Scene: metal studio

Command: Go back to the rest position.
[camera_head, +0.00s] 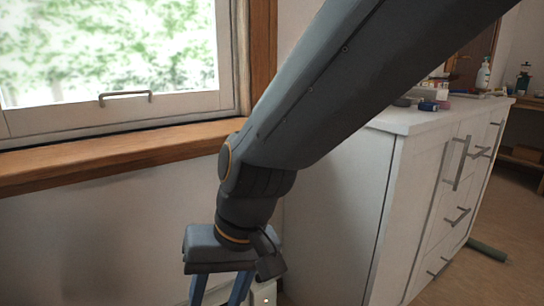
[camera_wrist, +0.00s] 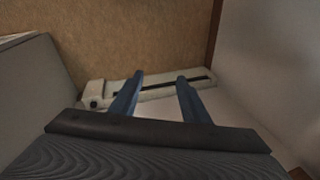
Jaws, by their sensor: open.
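My gripper (camera_wrist: 160,78) is open in the wrist view, with its two blue fingers apart and nothing between them. In the head view my gripper (camera_head: 222,290) hangs low in front of the wall under the window, left of the white cabinet, and its fingertips are cut off by the lower edge. My dark arm reaches down from the upper right and hides part of the cabinet and window frame.
The white cabinet (camera_head: 335,230) stands close to the right of my arm, with several items on its top. A wooden window sill (camera_head: 110,160) juts out at left. A pale long device with a dark slot (camera_wrist: 155,92) lies beyond the fingers. A green cylinder (camera_head: 487,250) lies on the floor at right.

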